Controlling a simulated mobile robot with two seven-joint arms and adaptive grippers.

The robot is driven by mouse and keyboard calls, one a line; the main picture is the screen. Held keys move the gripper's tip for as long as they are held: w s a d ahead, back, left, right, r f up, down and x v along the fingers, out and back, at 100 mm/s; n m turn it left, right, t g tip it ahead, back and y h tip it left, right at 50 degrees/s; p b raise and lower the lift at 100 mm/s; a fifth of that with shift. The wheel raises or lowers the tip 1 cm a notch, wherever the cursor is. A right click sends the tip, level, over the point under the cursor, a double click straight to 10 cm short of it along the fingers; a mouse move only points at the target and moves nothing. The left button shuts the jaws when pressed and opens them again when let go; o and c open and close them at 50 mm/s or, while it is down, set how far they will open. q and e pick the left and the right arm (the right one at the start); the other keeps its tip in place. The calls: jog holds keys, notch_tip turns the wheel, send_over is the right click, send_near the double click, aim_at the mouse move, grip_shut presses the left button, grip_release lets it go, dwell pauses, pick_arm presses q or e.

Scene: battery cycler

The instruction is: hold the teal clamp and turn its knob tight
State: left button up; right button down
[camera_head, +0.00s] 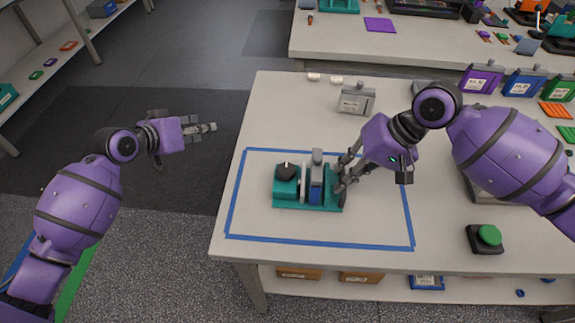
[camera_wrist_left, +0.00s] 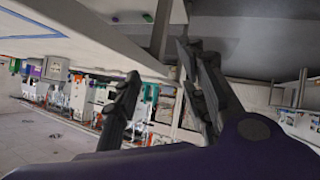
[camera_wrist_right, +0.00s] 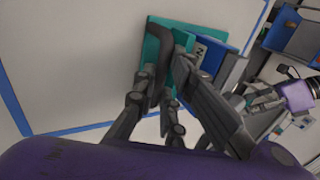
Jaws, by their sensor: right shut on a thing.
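The teal clamp (camera_head: 308,206) stands inside the blue tape outline on the table, with a blue labelled block (camera_head: 316,190) seated between its parts. A small black dial sits on its left end.
Blue tape (camera_head: 320,242) frames the clamp. A grey labelled block (camera_head: 356,100) stands behind it. A green button on a black box (camera_head: 486,238) is at right. The table left of the clamp is clear.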

pick_arm(q)
jog(key=w+d+r+m+h, duration=0.1)
jog(key=w+d+r, duration=0.1)
jog(key=r, duration=0.4)
jog(key=w+d+r+h, duration=0.1)
jog(key=w+r, duration=0.2)
jog(key=r, duration=0.3)
jog(key=s+d+r+m+g+h, duration=0.1)
jog(key=s+d+r+m+g, duration=0.15)
jog(key=d, duration=0.45)
jog(key=s+d+r+m+g, duration=0.1)
jog(key=d+r+m+g, duration=0.15)
jog(key=d, duration=0.45)
jog(key=m+g+y, duration=0.5)
jog(key=m+y, duration=0.1)
jog(key=y, duration=0.2)
send_near(288, 172)
jog(key=f, duration=0.8)
jog(key=shift+w+f, duration=0.2)
jog(key=shift+f, duration=0.15)
jog(key=shift+m, duration=0.3)
grip_shut()
